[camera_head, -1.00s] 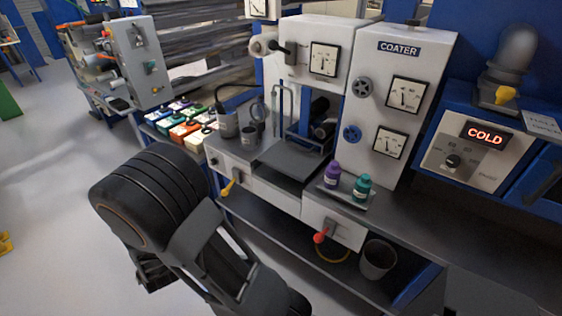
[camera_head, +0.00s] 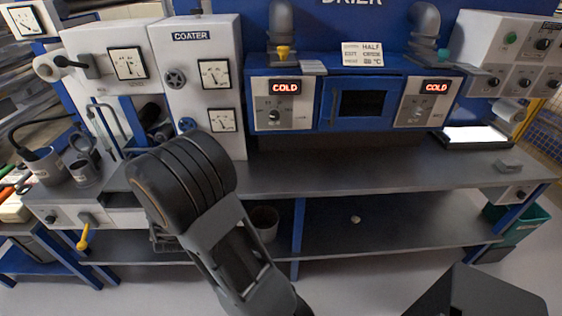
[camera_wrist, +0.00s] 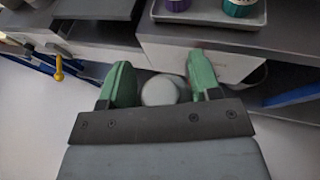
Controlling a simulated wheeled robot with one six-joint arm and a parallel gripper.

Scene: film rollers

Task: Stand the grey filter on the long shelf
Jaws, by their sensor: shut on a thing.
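My gripper (camera_wrist: 160,80) shows in the wrist view, with its two green fingers closed around a pale grey rounded piece (camera_wrist: 159,91), which looks like the grey filter. Only its rounded end shows between the fingers; the rest is hidden by the gripper body. In the head view my own dark arm hides the gripper and the held piece. A long grey shelf (camera_head: 400,237) runs low under the bench, to the right of my arm. It is mostly bare, with one small pale object (camera_head: 355,219) on it.
The bench top (camera_head: 370,176) above the shelf is mostly clear. The blue drier (camera_head: 361,100) with two COLD displays stands behind it; the white coater (camera_head: 196,60) is to its left. A pot (camera_head: 264,221) stands on the lower shelf near my arm. A green bin (camera_head: 525,226) stands at the right end.

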